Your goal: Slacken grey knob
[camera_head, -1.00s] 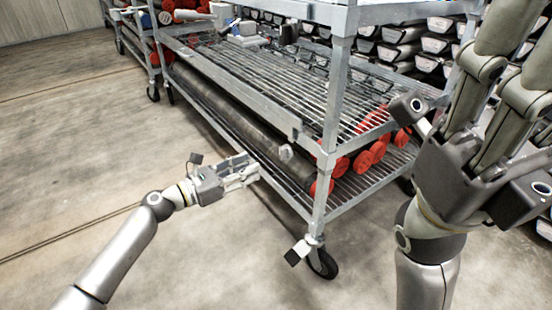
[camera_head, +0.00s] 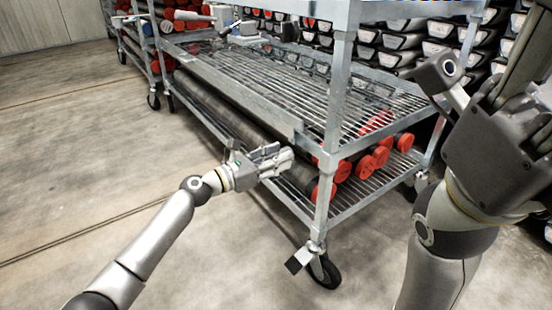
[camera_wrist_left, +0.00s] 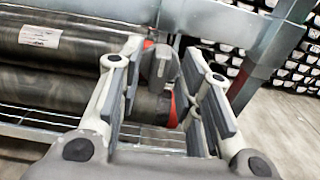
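The grey knob (camera_wrist_left: 160,63) shows in the left wrist view, on the side of the wire-shelf cart, in front of a dark core tube. It sits between the two finger pads of my left gripper (camera_wrist_left: 163,75), with a gap visible on each side. In the head view my left gripper (camera_head: 285,160) is at the cart's long side, and its fingers hide the knob. The left gripper is open. My right gripper (camera_head: 500,120) is large at the right edge, away from the knob; its fingertips are cut off, so its opening cannot be told.
The metal cart (camera_head: 328,180) has a near corner post and a caster (camera_head: 325,272) beside my left arm. Long dark tubes with red end caps (camera_head: 367,166) lie on its lower shelf. Stacked core trays (camera_head: 415,40) stand behind. The concrete floor at left is clear.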

